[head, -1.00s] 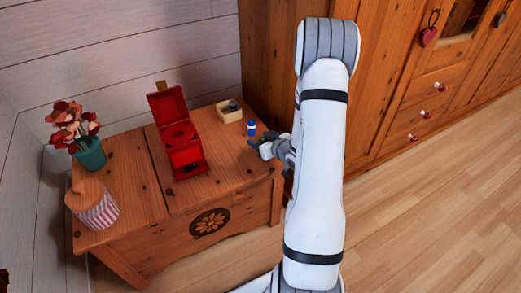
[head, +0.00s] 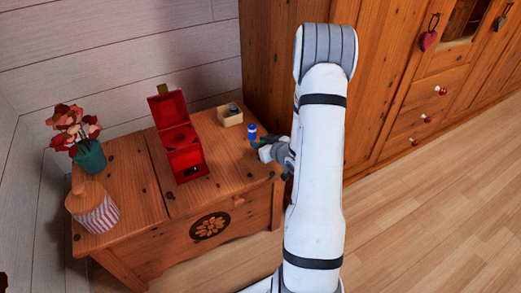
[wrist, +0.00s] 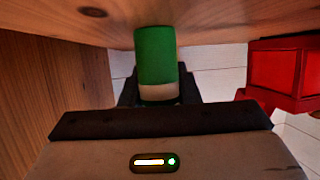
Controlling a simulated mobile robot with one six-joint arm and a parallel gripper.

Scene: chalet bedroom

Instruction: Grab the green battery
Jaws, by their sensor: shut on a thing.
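The green battery (wrist: 155,57) is a green cylinder with a pale band at one end, seen large in the wrist view. It sits between the dark fingers of my gripper (wrist: 158,88), which is shut on it. In the head view my gripper (head: 262,149) is at the right end of the wooden chest top, just in front of a blue battery-like cylinder. Only a small bit of green shows there. I cannot tell whether the green battery touches the chest top.
The wooden chest (head: 150,208) carries an open red box (head: 184,160), a small pale tray (head: 231,122) with a dark item, the blue cylinder (head: 252,130), a flower pot (head: 90,157) and a striped jar (head: 98,216). A wooden wardrobe (head: 268,60) stands behind.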

